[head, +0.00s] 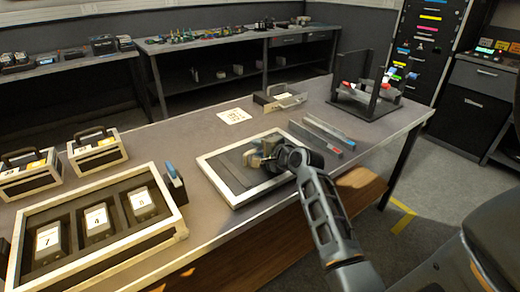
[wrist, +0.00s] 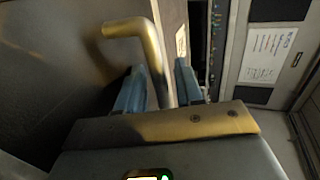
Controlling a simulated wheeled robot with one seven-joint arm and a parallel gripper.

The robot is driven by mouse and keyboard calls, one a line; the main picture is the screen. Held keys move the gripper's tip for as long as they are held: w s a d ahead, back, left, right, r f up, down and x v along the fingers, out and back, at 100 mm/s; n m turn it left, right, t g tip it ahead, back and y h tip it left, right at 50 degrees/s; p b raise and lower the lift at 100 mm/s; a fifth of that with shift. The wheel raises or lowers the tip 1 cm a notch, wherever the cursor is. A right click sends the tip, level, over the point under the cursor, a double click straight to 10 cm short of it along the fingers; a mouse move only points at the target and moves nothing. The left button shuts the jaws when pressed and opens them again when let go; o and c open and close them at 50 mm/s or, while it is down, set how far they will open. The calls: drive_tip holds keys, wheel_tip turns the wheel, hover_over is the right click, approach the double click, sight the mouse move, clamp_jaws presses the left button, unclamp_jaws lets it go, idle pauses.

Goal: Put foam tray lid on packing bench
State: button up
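A flat dark panel with a pale frame, apparently the foam tray lid (head: 208,168), is at the middle front of the packing bench (head: 190,135). I cannot tell whether it rests on the bench top or hangs just above it. My gripper (head: 268,153) is over its middle, at a tan handle. In the wrist view, a brass-coloured bent handle (wrist: 152,50) runs between the two blue fingers of my gripper (wrist: 160,85), nearly filling the gap. The gripper looks shut on it. A larger pale-framed foam tray (head: 70,246) holds 3 numbered dark cases at the left front.
Two small handled crates (head: 98,150) stand at the left. A white sheet (head: 235,116), a small open holder (head: 280,98), grey bars (head: 325,134) and a dark rack (head: 368,92) are behind and right.

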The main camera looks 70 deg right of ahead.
drive_tip(key=shift+o, duration=0.7)
drive_tip(key=shift+s+r, duration=0.1)
drive_tip(key=shift+r, duration=0.05)
drive_tip(key=v, duration=1.2)
drive_tip(key=a+f+n, duration=0.1)
drive_tip(key=a, duration=0.2)
drive_tip(key=a+f+n, duration=0.1)
drive_tip(key=a, duration=0.2)
drive_tip(key=a+f+n, duration=0.1)
drive_tip(key=a+f, duration=0.1)
drive_tip(key=a, duration=0.1)
drive_tip(key=shift+a+y, duration=0.1)
drive_tip(key=shift+y, duration=0.3)
drive_tip(key=s+a+f+n+y, duration=0.1)
drive_tip(key=s+a+f+n, duration=0.15)
drive_tip(key=a+n, duration=0.65)
drive_tip(key=s+a+r+n+t+y, duration=0.1)
drive_tip(key=s+a+r+n+y, duration=0.1)
drive_tip(key=s+a+r+n, duration=0.3)
drive_tip(key=s+a+r+n+t+y, duration=0.2)
drive_tip(key=s+a+n, duration=0.5)
drive_tip(key=a, duration=0.6)
wheel_tip(320, 180, up, 3)
drive_tip(key=s+y, duration=0.1)
drive_tip(key=s, duration=0.1)
drive_tip(key=shift+s+a+y, duration=0.15)
drive_tip(key=shift+s+y, duration=0.15)
drive_tip(key=shift+s, duration=0.1)
